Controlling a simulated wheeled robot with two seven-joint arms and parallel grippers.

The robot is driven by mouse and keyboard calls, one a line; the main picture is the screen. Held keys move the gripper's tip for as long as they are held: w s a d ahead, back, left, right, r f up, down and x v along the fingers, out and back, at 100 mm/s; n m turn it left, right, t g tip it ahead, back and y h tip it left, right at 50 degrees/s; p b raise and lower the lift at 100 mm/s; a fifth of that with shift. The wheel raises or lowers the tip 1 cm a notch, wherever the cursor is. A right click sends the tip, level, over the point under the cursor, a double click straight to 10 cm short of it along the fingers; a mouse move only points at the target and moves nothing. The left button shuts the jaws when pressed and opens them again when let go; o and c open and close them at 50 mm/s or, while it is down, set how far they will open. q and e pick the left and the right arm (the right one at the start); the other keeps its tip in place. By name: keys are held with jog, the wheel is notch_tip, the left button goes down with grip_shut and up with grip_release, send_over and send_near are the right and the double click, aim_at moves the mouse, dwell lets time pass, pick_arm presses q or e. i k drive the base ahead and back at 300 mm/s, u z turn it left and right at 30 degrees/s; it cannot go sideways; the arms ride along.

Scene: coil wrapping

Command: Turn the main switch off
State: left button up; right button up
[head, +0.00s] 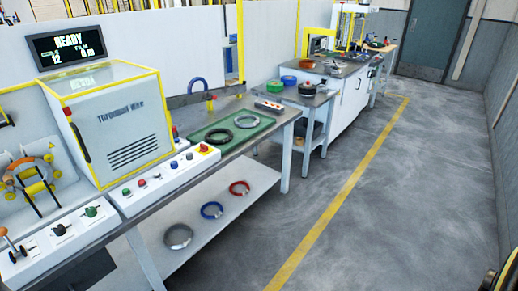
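I cannot tell which control is the main switch. A white control panel (50,250) at the lower left carries an orange-tipped lever (12,243), a dark knob (59,230) and a green-topped knob (90,212). A second white panel (165,178) in front of the yellow-edged machine cabinet (115,120) carries several small buttons and a red emergency button (203,148). A red knob (67,111) and black handle sit on the cabinet's left side. The display (68,45) above reads READY. Neither of my grippers is in view.
A green mat (235,128) with coils lies on the bench. Several coils rest on the lower shelf (225,205). A small table (310,100) and white cabinet (348,100) stand farther back. The grey floor (400,200) right of the yellow line is clear.

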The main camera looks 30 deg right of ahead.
aim_at(204, 148)
jog(key=z, duration=0.95)
jog(key=i, duration=1.25)
jog(key=u, duration=0.7)
